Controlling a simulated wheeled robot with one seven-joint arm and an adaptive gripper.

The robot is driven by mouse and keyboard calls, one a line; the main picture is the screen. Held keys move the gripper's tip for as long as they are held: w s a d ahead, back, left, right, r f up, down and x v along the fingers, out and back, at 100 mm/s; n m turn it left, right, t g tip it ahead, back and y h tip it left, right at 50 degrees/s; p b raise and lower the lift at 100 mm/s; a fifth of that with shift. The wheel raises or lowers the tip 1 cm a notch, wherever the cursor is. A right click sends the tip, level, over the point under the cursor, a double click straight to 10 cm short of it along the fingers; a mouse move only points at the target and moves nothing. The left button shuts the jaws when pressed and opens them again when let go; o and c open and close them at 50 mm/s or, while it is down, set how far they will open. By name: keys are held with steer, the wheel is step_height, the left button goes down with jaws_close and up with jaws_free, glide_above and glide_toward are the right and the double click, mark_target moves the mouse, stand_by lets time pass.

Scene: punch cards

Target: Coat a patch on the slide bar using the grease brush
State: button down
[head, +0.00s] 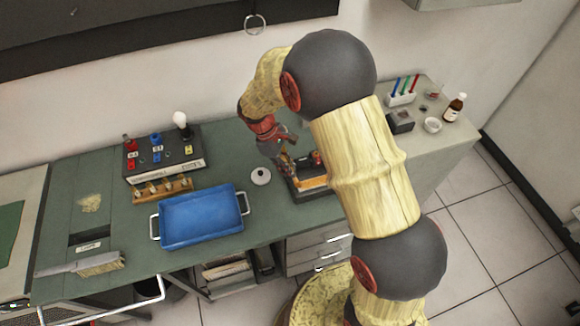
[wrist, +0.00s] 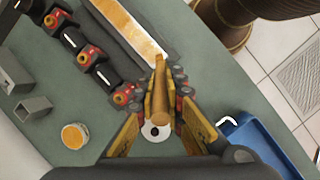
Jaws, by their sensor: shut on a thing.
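The slide bar (wrist: 130,22) is a flat strip with an orange-brown top and pale edges, set in a dark base. In the head view its near part (head: 316,191) shows beside my arm. My gripper (head: 285,165) is over the left end of the base. In the wrist view my gripper (wrist: 161,100) is shut on the grease brush (wrist: 160,80), a slim tan wooden piece. The brush's far tip is at the bar's near end. I cannot tell if they touch. My arm hides much of the bar in the head view.
Red-and-black fittings (wrist: 90,55) line the base. An open orange-filled tin (wrist: 74,136) and grey blocks (wrist: 34,107) stand beyond them. A white round piece (head: 261,176) and a blue tray (head: 202,217) lie left of the base. A bench brush (head: 98,263) is far left.

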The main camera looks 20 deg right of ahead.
steer(key=r, duration=0.1)
steer(key=r+p, duration=0.1)
steer(key=shift+d+r, duration=0.35)
steer(key=shift+r, duration=0.05)
steer(key=shift+p+v, duration=0.55)
steer(key=shift+v, duration=0.25)
steer(key=shift+s+d+r+p, duration=0.1)
steer(key=shift+d+r+p, duration=0.05)
steer(key=shift+r+p, duration=1.15)
steer(key=shift+r, duration=0.2)
